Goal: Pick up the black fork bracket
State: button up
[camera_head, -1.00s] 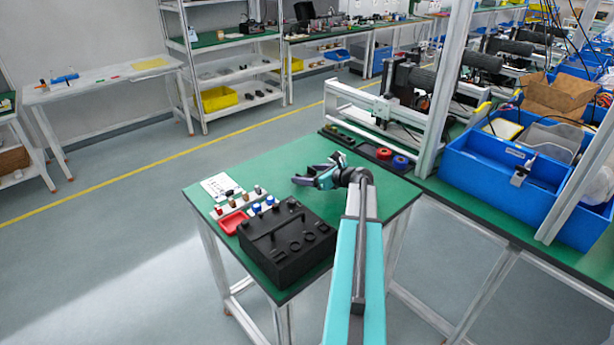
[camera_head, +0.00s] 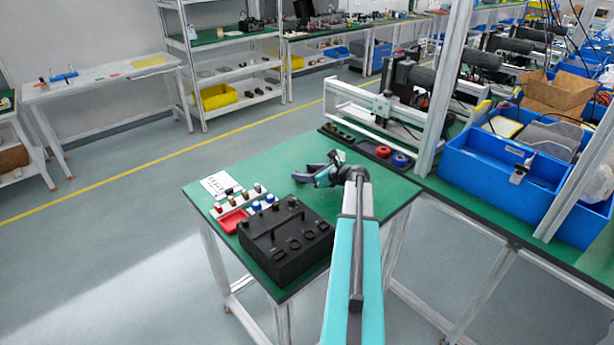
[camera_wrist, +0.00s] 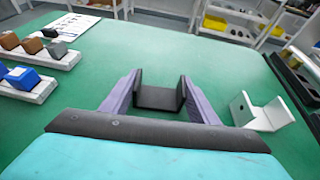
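The black fork bracket (camera_wrist: 160,96) is a dark U-shaped piece on the green table top, centred ahead of me in the wrist view. My gripper (camera_wrist: 160,80) has its two purple fingers spread, one on each side of the bracket. The fingers look close to the bracket's sides, but I cannot tell whether they touch. In the head view my gripper (camera_head: 318,172) is low over the table's far right part. There the bracket cannot be told apart from the dark fingers.
A white bracket (camera_wrist: 262,113) lies just right of my gripper. A white block rack (camera_wrist: 38,56) is at the left. In the head view, a black box (camera_head: 285,240) and red tray (camera_head: 233,221) stand at the near left. A dark tray (camera_head: 375,152) lines the back right.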

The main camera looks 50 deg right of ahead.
jog(key=shift+r, duration=0.15)
jog(key=shift+c, duration=0.3)
jog(key=shift+r+b, duration=0.3)
jog(key=shift+r, duration=1.35)
jog(key=s+a+b, duration=0.1)
jog(key=s, duration=0.4)
jog(key=s+a+r+b, duration=0.1)
jog(key=s+a, duration=0.1)
jog(key=s, duration=0.3)
jog(key=s+a+b, duration=0.1)
jog(key=s+a, duration=0.1)
jog(key=s, duration=0.3)
jog(key=shift+s+r, duration=0.15)
jog(key=shift+r, duration=0.05)
